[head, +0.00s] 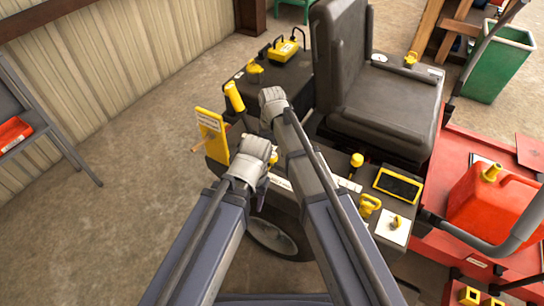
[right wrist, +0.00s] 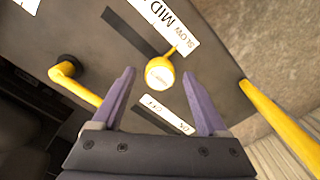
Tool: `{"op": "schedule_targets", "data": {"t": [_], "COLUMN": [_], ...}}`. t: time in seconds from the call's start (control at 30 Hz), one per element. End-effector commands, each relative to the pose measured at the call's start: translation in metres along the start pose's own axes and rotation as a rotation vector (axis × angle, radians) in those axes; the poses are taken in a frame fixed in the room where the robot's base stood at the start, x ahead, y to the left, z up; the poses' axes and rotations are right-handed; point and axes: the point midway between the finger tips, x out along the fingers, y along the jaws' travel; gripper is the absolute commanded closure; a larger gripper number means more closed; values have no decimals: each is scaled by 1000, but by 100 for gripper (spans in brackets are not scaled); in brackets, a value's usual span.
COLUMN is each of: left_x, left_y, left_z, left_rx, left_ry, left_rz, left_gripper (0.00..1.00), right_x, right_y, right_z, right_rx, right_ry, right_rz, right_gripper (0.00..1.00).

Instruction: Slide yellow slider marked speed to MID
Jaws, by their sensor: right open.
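The yellow slider knob (right wrist: 159,74) shows in the right wrist view at the edge of a dark slot (right wrist: 130,36). Its pointer is at the SLOW end of the white SLOW/MID label (right wrist: 165,18). My right gripper (right wrist: 159,73) is open, with its purple fingers on either side of the knob in the picture; I cannot tell whether they touch it. In the head view my right wrist (head: 272,98) is over the dark console and hides the slider.
An OFF/ON label (right wrist: 166,114) lies close by my right fingers, with a yellow lever (right wrist: 72,80) to the left. A yellow upright handle (head: 234,97) stands beside my right wrist. The black seat (head: 375,85) is to the right.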

Motion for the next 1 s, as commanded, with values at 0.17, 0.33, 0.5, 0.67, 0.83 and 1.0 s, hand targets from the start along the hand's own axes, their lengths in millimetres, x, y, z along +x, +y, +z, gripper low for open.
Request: {"op": "schedule_targets", "data": {"t": [0.17, 0.33, 0.5, 0.67, 0.83, 1.0], "left_x": [0, 0, 0, 0, 0, 0], "left_y": [0, 0, 0, 0, 0, 0], "left_z": [0, 0, 0, 0, 0, 0], "left_rx": [0, 0, 0, 0, 0, 0], "left_ry": [0, 0, 0, 0, 0, 0], "left_rz": [0, 0, 0, 0, 0, 0], "left_gripper": [50, 50, 50, 50, 50, 50], "right_x": [0, 0, 0, 0, 0, 0], "right_y": [0, 0, 0, 0, 0, 0], "right_z": [0, 0, 0, 0, 0, 0], "right_rx": [0, 0, 0, 0, 0, 0], "right_ry": [0, 0, 0, 0, 0, 0], "right_rz": [0, 0, 0, 0, 0, 0], "right_gripper": [24, 35, 54, 72, 91, 100]}}
